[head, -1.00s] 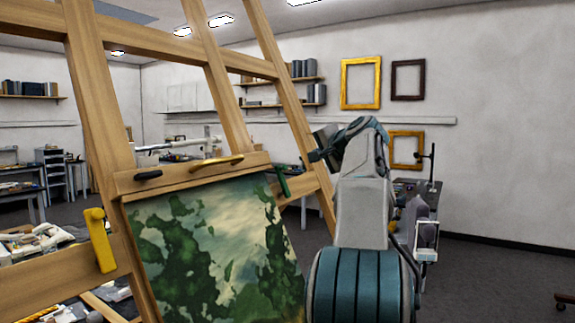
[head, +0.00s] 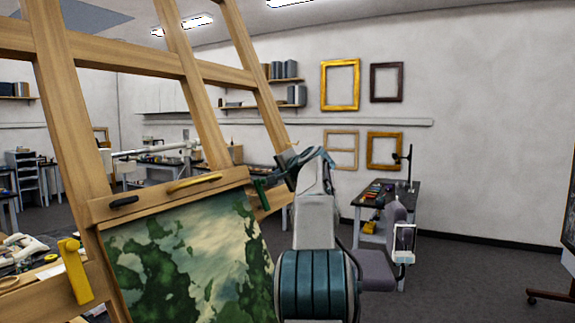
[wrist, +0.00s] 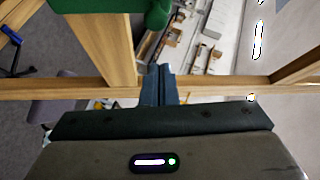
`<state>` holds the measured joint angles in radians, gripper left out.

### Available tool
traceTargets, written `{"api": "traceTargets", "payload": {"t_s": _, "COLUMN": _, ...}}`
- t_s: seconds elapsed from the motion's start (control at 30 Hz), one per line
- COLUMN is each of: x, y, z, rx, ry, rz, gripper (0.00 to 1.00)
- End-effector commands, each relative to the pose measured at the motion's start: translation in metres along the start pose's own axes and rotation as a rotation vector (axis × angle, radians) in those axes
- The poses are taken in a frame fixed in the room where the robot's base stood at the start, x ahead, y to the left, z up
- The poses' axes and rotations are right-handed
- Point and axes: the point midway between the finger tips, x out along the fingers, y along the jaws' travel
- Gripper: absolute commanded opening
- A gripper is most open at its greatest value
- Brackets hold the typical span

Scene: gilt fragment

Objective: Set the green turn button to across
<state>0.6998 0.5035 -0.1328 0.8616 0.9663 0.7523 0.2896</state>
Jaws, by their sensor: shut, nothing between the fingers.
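The green turn button (head: 261,192) sits at the right edge of the painting (head: 190,265) on the wooden easel. It looks roughly upright, though my gripper partly covers it. In the wrist view, part of the green turn button (wrist: 110,8) fills the top left, with a rounded end over the wood. My gripper (head: 272,184) is beside it, to its right in the head view. In the wrist view, the fingers of my gripper (wrist: 157,84) are together and empty, apart from the green piece in the picture. I cannot tell whether they touch it.
A yellow button (head: 75,271) stands upright on the easel's left. A black button (head: 123,202) and a gold button (head: 193,184) lie across the top ledge. Easel uprights (head: 65,110) rise around.

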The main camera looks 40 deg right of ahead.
Motion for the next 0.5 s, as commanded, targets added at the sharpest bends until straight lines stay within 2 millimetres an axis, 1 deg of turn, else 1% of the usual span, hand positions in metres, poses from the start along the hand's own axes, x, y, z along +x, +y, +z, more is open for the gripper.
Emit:
{"api": "traceTargets", "payload": {"t_s": 0.03, "x": -0.005, "y": -0.001, "z": 0.007, "rx": -0.001, "ry": 0.002, "rz": -0.004, "gripper": 0.00}}
{"api": "traceTargets", "payload": {"t_s": 0.2, "x": -0.010, "y": -0.001, "z": 0.022, "rx": -0.001, "ry": 0.001, "rz": -0.004, "gripper": 0.00}}
{"api": "traceTargets", "payload": {"t_s": 0.5, "x": -0.015, "y": -0.001, "z": 0.033, "rx": -0.001, "ry": 0.001, "rz": -0.003, "gripper": 0.00}}
